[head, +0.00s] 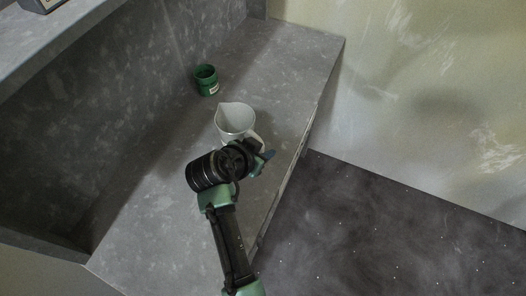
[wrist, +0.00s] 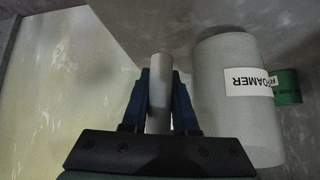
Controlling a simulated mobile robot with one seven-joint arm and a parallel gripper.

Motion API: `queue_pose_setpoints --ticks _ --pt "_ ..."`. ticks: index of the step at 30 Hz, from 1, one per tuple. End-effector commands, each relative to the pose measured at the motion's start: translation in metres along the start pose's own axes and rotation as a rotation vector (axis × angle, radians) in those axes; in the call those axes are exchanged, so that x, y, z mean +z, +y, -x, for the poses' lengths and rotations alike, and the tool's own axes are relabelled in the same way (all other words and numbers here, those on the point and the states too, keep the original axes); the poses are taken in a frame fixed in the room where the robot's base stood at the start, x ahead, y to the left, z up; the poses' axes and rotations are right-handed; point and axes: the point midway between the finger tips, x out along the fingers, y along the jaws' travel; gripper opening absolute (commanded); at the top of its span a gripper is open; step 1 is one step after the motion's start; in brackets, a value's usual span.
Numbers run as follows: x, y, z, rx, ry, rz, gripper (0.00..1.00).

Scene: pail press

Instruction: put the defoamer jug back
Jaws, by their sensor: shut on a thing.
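The defoamer jug (head: 235,119) is a pale grey-white pouring jug with an open top and a spout. In the head view it is just beyond my gripper, over the grey counter (head: 275,50). In the wrist view the jug's body (wrist: 235,125) fills the right side, with a white label whose visible letters read "FOAMER", upside down. My gripper (wrist: 160,100) is shut on the jug's handle (wrist: 161,75), with one blue finger on each side. My gripper (head: 262,155) partly hides the jug's lower part in the head view. I cannot tell whether the jug touches the counter.
A green pot (head: 206,80) with a pale label stands on the counter beyond the jug, to the left; its edge shows in the wrist view (wrist: 288,88). A raised ledge (head: 75,40) runs along the left. The counter's right edge drops to a dark floor (head: 380,225).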

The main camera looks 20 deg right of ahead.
Motion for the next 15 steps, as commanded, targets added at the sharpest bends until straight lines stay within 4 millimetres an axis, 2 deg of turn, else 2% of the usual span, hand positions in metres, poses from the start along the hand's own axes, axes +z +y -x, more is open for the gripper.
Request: queue_pose_setpoints --ticks 3,12,13,15 --pt "0.0115 0.0012 -0.0111 0.001 -0.001 0.002 0.00" --pt "0.0135 0.0011 -0.0133 -0.001 0.000 0.000 0.00" --pt "0.0139 0.0012 -0.0136 0.000 0.000 0.001 0.29" --pt "0.0133 0.0011 -0.0129 0.000 0.000 0.001 0.42"
